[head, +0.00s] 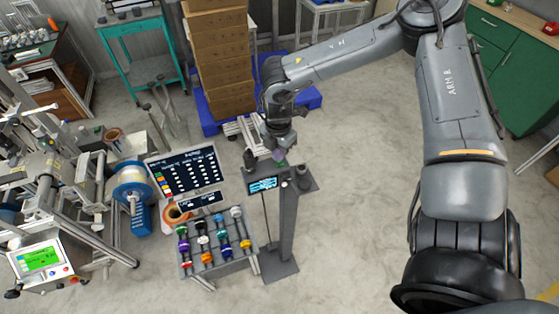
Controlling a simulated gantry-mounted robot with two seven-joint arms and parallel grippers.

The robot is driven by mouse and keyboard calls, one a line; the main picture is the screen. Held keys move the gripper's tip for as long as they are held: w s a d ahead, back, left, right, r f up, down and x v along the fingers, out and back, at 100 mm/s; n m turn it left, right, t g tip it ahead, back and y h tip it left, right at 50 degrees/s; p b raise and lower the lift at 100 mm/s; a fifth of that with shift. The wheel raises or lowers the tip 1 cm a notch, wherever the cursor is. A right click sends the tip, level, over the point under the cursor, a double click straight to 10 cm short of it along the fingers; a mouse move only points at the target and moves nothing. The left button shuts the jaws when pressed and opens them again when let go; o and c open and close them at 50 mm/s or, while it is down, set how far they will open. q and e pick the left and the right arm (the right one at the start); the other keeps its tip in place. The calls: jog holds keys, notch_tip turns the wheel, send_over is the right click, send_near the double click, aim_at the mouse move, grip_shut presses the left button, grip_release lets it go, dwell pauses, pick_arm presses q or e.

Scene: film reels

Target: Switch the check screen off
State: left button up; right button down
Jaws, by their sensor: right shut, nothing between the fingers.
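A small screen (263,184), lit with cyan markings on dark, sits on the front of a grey stand (287,225) in the middle of the head view. I take it to be the check screen. My right gripper (279,154) points down just above the top of this stand, behind the small screen as seen from here. Its fingers are shut and empty. I cannot tell whether the fingertips touch the stand, and any switch there is too small to make out. My left gripper is not in view.
A dark board (188,172) with coloured marks stands left of the stand. A rack of coloured reels (216,243) is below it. A machine with a green display (43,259) fills the left. Stacked cardboard boxes (221,60) stand behind. Floor to the right is clear.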

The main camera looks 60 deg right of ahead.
jog(key=shift+r+p, duration=1)
jog(key=shift+r, duration=0.75)
jog(key=shift+r+p, duration=0.95)
jog(key=shift+r, duration=0.75)
